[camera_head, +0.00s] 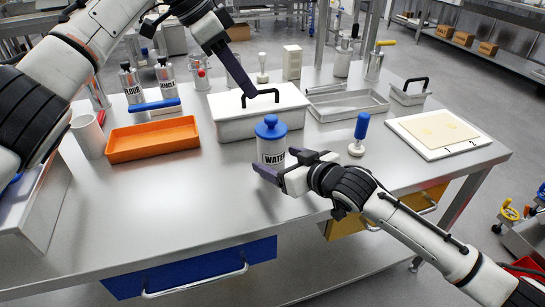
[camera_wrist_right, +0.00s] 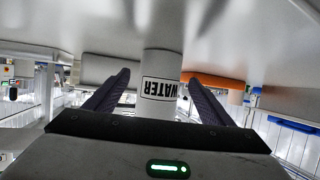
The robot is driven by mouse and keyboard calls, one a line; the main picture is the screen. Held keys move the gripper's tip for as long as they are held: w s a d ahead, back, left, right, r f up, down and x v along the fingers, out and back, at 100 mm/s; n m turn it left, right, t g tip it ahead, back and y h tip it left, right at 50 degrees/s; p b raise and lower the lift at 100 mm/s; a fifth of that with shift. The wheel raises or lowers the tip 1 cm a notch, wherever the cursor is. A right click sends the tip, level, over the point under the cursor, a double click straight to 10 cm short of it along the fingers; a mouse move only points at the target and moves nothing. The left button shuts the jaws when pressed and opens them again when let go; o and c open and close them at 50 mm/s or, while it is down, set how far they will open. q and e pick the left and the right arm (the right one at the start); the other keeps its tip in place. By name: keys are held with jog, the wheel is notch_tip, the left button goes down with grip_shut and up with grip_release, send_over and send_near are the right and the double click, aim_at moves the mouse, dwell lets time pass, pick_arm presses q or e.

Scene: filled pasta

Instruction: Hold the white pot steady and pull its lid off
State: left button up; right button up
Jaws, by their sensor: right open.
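The white pot (camera_head: 271,152) labelled WATER stands upright on the steel table, with a blue knobbed lid (camera_head: 271,127) on top. My right gripper (camera_head: 285,168) is open at the front of the pot, low beside its body. In the right wrist view the pot (camera_wrist_right: 161,75) shows between the two spread fingers (camera_wrist_right: 158,100), with gaps on both sides; its label looks upside down and the lid is not visible. My left gripper (camera_head: 248,88) hangs above and behind the pot, over the white box, clear of the lid. Its jaw opening is hard to judge.
A white lidded box (camera_head: 235,125) with a black handle stands right behind the pot. An orange tray (camera_head: 152,140) lies left, a blue-handled tool (camera_head: 361,130) right, and a white board (camera_head: 440,134) further right. Bare table lies left of the pot.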

aim_at(270, 156)
jog(key=shift+x, duration=2.35)
jog(key=shift+c, duration=0.5)
jog(key=c, duration=1.3)
jog(key=shift+o, duration=0.2)
